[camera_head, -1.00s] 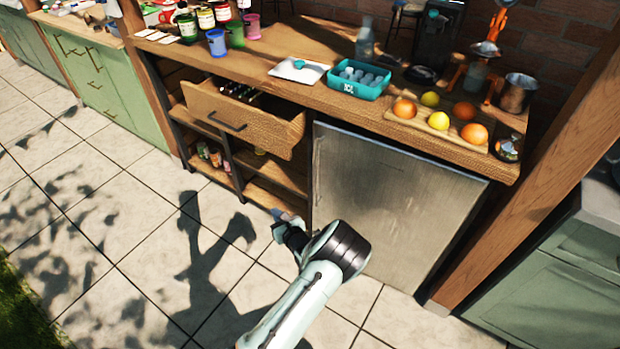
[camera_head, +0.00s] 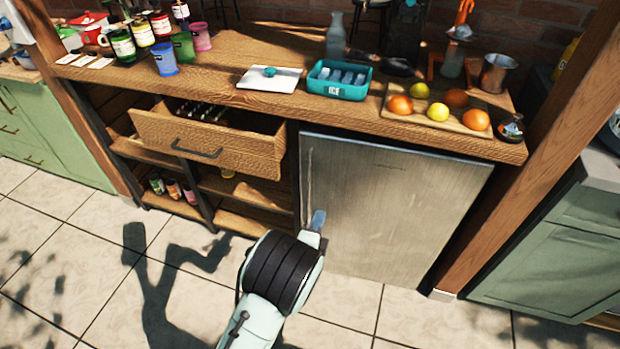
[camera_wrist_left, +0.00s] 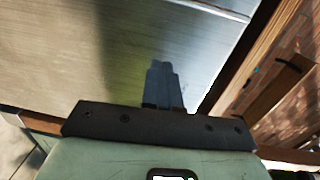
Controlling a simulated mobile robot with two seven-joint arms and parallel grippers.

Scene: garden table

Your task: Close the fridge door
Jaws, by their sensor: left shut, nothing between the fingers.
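The fridge door (camera_head: 385,205) is a flat brushed-metal panel under the wooden counter, with a vertical handle near its left edge. It looks flush or nearly flush with the counter front; I cannot tell if a small gap is left. My left gripper (camera_head: 318,220) is in front of the door's lower left part, partly hidden by my wrist. In the left wrist view the metal door (camera_wrist_left: 90,50) fills the upper left, and my shut, empty left gripper (camera_wrist_left: 162,68) points at it. Whether the fingertips touch it is unclear. My right gripper is not in view.
An open wooden drawer (camera_head: 210,140) juts out left of the fridge, above shelves with small jars. The counter (camera_head: 240,97) holds a teal crate (camera_head: 338,92), a board of fruit, cups and bottles. A wooden post (camera_head: 500,190) stands right of the fridge. The tiled floor in front is clear.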

